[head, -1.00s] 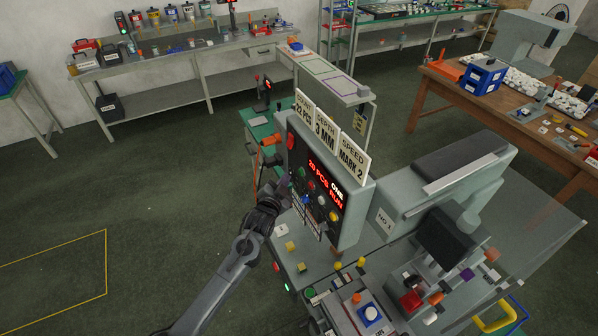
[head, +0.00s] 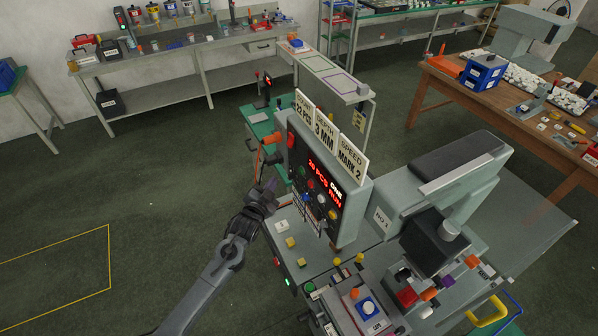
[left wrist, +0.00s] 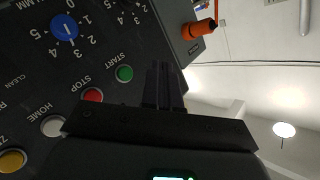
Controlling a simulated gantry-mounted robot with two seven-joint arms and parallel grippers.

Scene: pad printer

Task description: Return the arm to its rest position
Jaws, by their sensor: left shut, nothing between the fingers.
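My left gripper (head: 268,188) is shut and empty, just left of the pad printer's control panel (head: 318,190). Its arm reaches in from the bottom left of the head view. In the left wrist view my left gripper (left wrist: 165,68) has its fingers together, near the green START button (left wrist: 124,74). The red STOP button (left wrist: 92,96), the white HOME button (left wrist: 53,126) and a blue dial (left wrist: 64,28) show beside it. I cannot tell the gap to the panel exactly. The panel's display reads 20 PCS in red. My right gripper is not in view.
The pad printer's body (head: 430,185) stands right of the panel, with its pad head (head: 436,242) over small coloured parts. An orange connector (head: 272,138) sticks out at the panel's left side. Open floor (head: 150,200) lies to the left. Workbenches stand at the back and right.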

